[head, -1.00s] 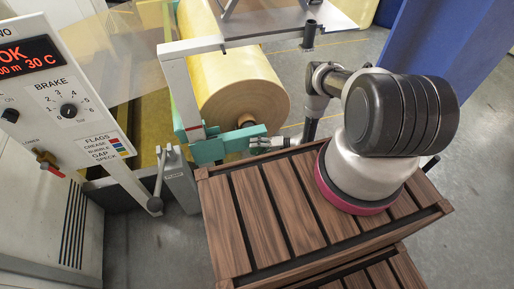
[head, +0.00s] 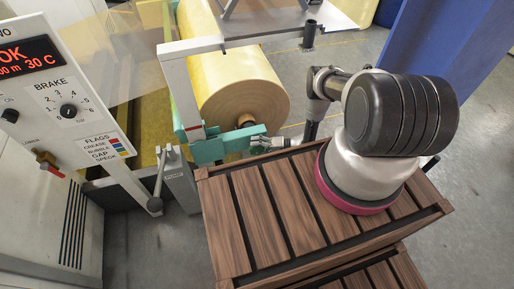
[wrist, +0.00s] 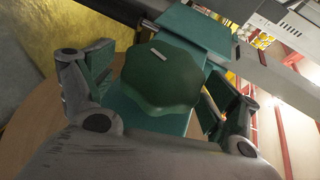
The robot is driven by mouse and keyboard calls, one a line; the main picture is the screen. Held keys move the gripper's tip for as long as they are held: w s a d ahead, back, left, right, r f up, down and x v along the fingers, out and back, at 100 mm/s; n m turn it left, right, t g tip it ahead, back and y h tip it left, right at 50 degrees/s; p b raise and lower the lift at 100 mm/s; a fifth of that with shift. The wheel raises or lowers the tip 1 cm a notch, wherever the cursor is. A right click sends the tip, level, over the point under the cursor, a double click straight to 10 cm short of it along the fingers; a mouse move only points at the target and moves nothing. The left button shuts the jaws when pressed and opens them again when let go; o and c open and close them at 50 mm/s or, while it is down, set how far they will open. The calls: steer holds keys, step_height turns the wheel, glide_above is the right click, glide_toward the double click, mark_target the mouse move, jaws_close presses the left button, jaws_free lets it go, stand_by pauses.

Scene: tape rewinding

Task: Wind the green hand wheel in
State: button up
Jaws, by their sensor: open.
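The green hand wheel (wrist: 162,78) is a dark green lobed knob with a small pale mark on its top. It sits on a green block (wrist: 192,32) in the wrist view. My gripper (wrist: 156,92) is open, with one finger on each side of the wheel and gaps visible between. Whether a finger touches the wheel's rim is not clear. In the head view my gripper (head: 262,144) is at the right end of the teal bracket (head: 208,151), beside the roll's core. The wheel itself cannot be made out there.
A large yellow roll (head: 240,90) stands behind the bracket. A grey frame (head: 181,90) rises at its left. The control panel (head: 50,85) with a brake dial is at the left. A slatted wooden crate top (head: 270,215) lies in front.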

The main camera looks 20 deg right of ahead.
steer(key=v, duration=0.7)
steer(key=shift+d, duration=0.2)
steer(key=shift+s, duration=0.15)
